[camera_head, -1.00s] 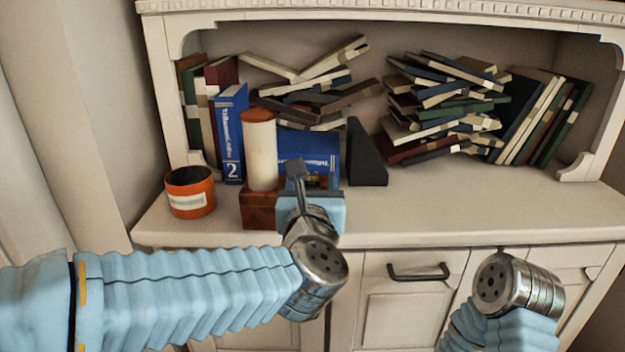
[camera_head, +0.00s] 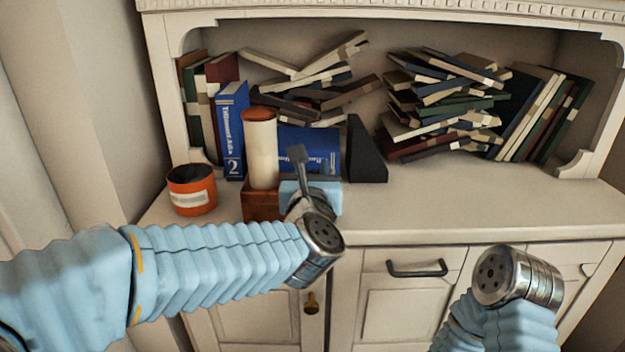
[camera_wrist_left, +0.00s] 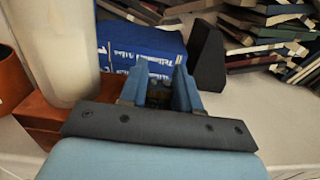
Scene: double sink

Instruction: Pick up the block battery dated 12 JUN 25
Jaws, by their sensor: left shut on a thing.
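My left gripper (camera_head: 299,160) is over the cabinet top, right of the cream cylinder and in front of the lying blue book. In the left wrist view, its blue fingers (camera_wrist_left: 160,92) stand a little apart, shut on a small dark and yellowish thing (camera_wrist_left: 159,97), which looks like a block battery. The fingers hide most of it, and I cannot read a date on it. In the head view the held thing cannot be made out. My right arm's wrist shows at the lower right; its gripper is not visible.
The cream cylinder (camera_head: 260,150) stands on a reddish-brown box (camera_head: 262,205). A lying blue book (camera_head: 318,142), a standing blue book (camera_head: 231,130) and a black wedge (camera_head: 364,155) are close by. An orange pot (camera_head: 191,190) stands left. The cabinet top (camera_head: 480,205) is clear at right.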

